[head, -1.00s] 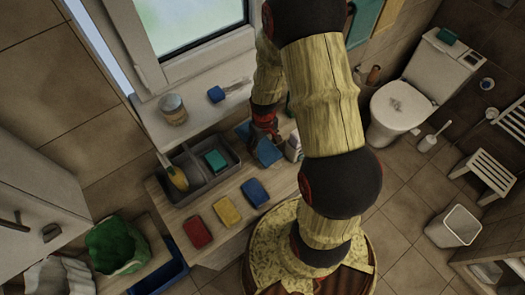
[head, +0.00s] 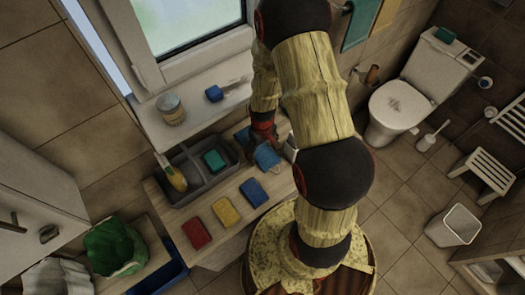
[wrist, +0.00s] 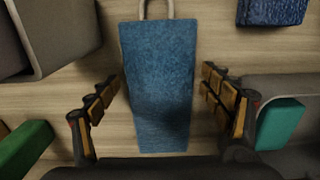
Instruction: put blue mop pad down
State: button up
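The blue mop pad (head: 267,157) is at the right part of the wooden bench top, just below my gripper (head: 262,132) in the head view. In the wrist view the blue mop pad (wrist: 158,80) has a pale loop at its upper end and lies between the two fingers of my gripper (wrist: 162,85). A narrow gap shows on each side of it, so the fingers are open. I cannot tell whether the pad lies fully flat on the bench (head: 222,178).
A grey tray (head: 182,162) with a teal sponge (head: 214,160) stands left of my gripper. Blue (head: 254,192), yellow (head: 226,211) and red (head: 197,232) pads lie along the front of the bench. A pale box edge (head: 291,148) stands close on the right.

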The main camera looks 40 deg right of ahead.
jog(key=shift+o, duration=0.4)
jog(key=shift+r, duration=0.1)
jog(key=shift+w+r, duration=0.1)
jog(key=shift+r, duration=0.3)
notch_tip(320, 180, up, 11)
jog(key=p, duration=0.1)
notch_tip(320, 180, up, 18)
jog(key=t, duration=0.3)
send_over(262, 153)
jog(key=s+a, duration=0.2)
jog(key=a, duration=0.4)
jog(key=s+a+r+t, duration=0.2)
jog(key=s+a+r, duration=0.4)
jog(key=s+r, duration=0.4)
notch_tip(262, 153, up, 3)
jog(key=shift+s+a+f+t, duration=0.1)
jog(key=shift+s+a+t, duration=0.1)
jog(key=shift+s+t, duration=0.1)
jog(key=shift+w, duration=0.1)
